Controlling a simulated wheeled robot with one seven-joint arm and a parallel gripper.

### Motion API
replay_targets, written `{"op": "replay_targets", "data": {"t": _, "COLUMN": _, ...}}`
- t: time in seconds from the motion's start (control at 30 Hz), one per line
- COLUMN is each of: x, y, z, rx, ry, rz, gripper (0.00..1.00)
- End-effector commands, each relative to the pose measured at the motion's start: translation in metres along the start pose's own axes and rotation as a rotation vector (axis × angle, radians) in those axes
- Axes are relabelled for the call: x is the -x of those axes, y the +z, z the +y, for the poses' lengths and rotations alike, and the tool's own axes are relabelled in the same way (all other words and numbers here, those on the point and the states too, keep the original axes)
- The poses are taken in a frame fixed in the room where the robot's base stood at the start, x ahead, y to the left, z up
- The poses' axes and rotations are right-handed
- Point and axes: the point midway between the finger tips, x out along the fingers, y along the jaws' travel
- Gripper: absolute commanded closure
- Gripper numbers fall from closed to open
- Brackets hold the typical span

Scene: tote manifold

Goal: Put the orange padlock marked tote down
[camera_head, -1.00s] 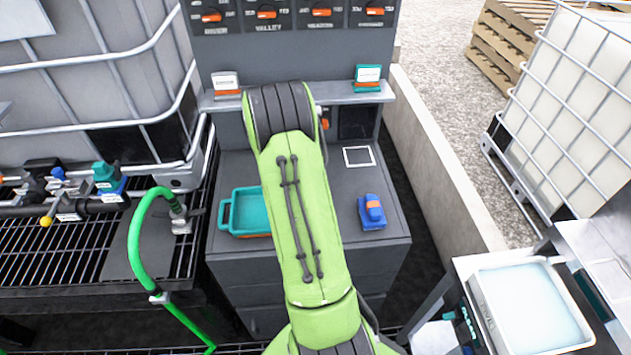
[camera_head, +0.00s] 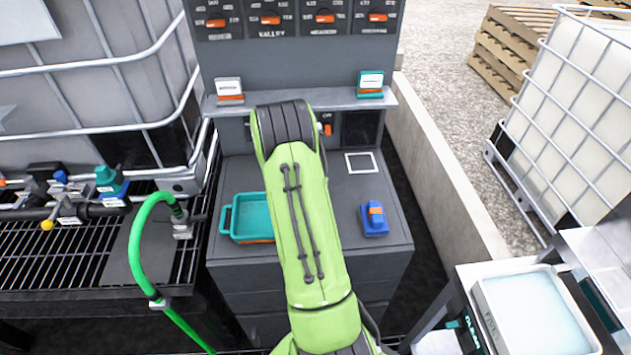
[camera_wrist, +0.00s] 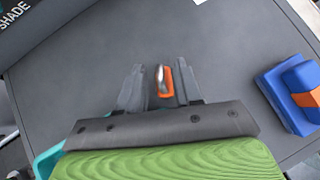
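In the wrist view the orange padlock (camera_wrist: 166,82), with a grey shackle, sits between the two dark fingers of my gripper (camera_wrist: 160,88). My gripper looks shut on it, above the dark grey cabinet top (camera_wrist: 225,60). The marking on the padlock cannot be read. In the head view my green arm hides the gripper and the padlock.
A teal tray (camera_head: 228,218) lies left on the cabinet top, and a blue block with an orange band (camera_head: 374,220) lies right. A white-outlined square (camera_head: 361,163) is behind it. White and teal cards stand on the shelf (camera_head: 310,103). Bare top lies between.

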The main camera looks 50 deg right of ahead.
Motion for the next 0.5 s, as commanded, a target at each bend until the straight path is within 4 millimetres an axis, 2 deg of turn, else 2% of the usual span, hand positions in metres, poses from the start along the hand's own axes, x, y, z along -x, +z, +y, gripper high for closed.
{"op": "replay_targets", "data": {"t": 0.17, "x": 0.008, "y": 0.004, "z": 0.001, "rx": 0.001, "ry": 0.002, "rz": 0.000, "gripper": 0.66}}
{"op": "replay_targets", "data": {"t": 0.5, "x": 0.095, "y": 0.004, "z": 0.001, "rx": 0.002, "ry": 0.004, "rz": -0.002, "gripper": 0.66}}
